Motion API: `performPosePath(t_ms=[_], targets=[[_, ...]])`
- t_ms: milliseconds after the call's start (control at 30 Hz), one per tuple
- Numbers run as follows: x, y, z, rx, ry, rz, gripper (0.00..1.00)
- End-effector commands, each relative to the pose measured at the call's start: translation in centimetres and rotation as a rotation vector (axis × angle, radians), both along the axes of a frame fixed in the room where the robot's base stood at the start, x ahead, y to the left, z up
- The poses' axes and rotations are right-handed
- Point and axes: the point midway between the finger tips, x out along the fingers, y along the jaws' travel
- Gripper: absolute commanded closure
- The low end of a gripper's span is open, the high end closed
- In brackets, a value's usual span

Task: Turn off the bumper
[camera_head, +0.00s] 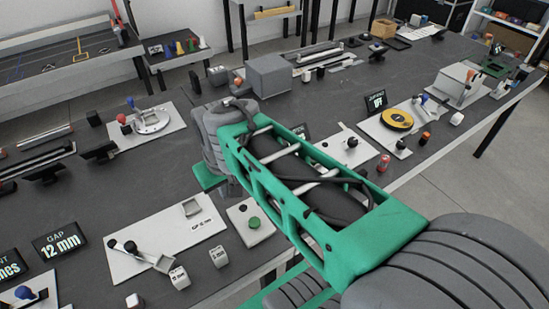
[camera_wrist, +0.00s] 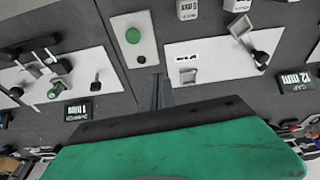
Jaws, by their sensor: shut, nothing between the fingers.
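No part in view is clearly labelled as a bumper. A white plate (camera_head: 236,234) with a round green button (camera_head: 254,223) and a small black knob (camera_head: 242,208) lies near the table's front edge, beside my arm. In the wrist view the green button (camera_wrist: 133,36) is at the top centre, with the small black knob (camera_wrist: 141,59) below it. My gripper (camera_wrist: 157,78) is shut and empty, its tips near the lower edge of that plate and apart from the button. In the head view my green arm link hides the fingers.
A panel with a lever (camera_head: 132,247) and two small light blocks lie left of the plate. A grey box (camera_head: 268,75) stands behind my arm. Bare dark table lies behind the lever panel.

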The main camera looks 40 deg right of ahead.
Motion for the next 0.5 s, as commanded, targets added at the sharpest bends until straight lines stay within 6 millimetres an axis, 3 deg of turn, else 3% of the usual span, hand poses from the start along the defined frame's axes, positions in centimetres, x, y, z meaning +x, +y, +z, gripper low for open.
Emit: performPosePath(t_ms=[100, 233, 300, 400, 500], targets=[[5.6, -5.0, 1.5, -0.015, 0.092, -0.028, 1.00], [11.0, -12.1, 0.7, -0.011, 0.196, -0.049, 1.00], [12.8, -15.7, -0.6, 0.001, 0.242, -0.057, 1.00], [14.2, -19.6, -2.4, 0.019, 0.287, -0.062, 1.00], [14.8, -21.6, -3.6, 0.030, 0.309, -0.063, 1.00]])
